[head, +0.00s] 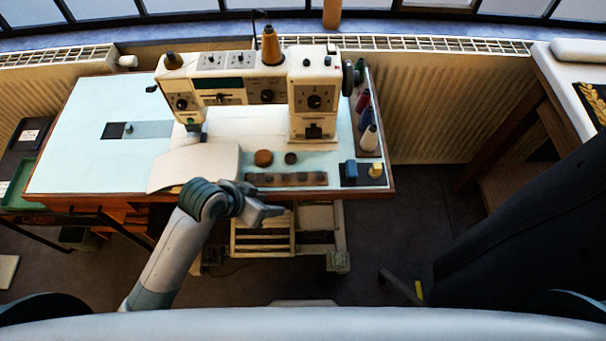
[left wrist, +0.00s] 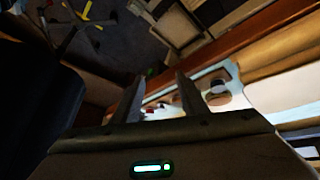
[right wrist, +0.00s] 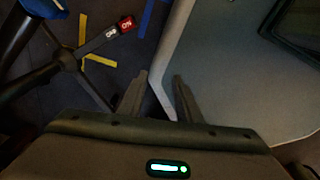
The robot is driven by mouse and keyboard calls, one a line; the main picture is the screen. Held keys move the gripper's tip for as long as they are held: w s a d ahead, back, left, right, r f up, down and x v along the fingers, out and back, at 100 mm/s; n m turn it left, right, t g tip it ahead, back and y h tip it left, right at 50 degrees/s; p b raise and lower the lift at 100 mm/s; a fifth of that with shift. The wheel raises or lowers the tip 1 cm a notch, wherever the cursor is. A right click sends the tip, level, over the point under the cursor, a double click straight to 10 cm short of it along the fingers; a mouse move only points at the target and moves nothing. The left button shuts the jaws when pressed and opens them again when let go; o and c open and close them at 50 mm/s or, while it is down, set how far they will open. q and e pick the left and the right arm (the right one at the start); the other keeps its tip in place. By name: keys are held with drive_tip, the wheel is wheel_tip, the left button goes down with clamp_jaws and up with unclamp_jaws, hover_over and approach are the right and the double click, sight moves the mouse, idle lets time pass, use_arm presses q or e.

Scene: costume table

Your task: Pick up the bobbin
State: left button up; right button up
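No single item is plainly the bobbin. A small yellow spool-like piece (head: 376,170) stands beside a blue block (head: 351,170) on a dark pad at the table's front right corner. A brown strip (head: 286,179) with several small round pieces lies along the front edge. My left gripper (head: 273,214) is in front of the table edge, near this strip, apart from the yellow piece. In the left wrist view it is open (left wrist: 158,78), with nothing seen between its fingers. My right gripper (right wrist: 160,76) is open and empty in the right wrist view and not seen in the head view.
A sewing machine (head: 245,85) stands at the back of the pale table (head: 75,135). A brown disc (head: 263,158) and a dark disc (head: 291,158) lie before it. Thread spools (head: 368,138) stand at right. The table's left side is mostly clear.

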use_arm(q)
drive_tip(key=w+d+r+m+g+h, duration=0.1)
drive_tip(key=w+d+r+m, duration=0.45)
drive_tip(key=r, duration=0.25)
drive_tip(key=w+a+r+m+g+y, duration=0.1)
drive_tip(key=w+a+r+m+g, duration=0.1)
drive_tip(key=r, duration=0.6)
drive_tip(key=shift+w+a+r+m, duration=0.35)
drive_tip(key=shift+a+m, duration=0.3)
drive_tip(key=shift+a, duration=0.4)
drive_tip(key=shift+s, duration=0.1)
drive_tip(key=p+x, duration=0.3)
drive_tip(key=x, duration=0.8)
drive_tip(key=shift+s+f+p, duration=0.1)
drive_tip(key=shift+s+p, duration=0.05)
drive_tip(key=shift+p, duration=0.15)
drive_tip(key=shift+d+f, duration=0.2)
drive_tip(key=shift+f, duration=0.25)
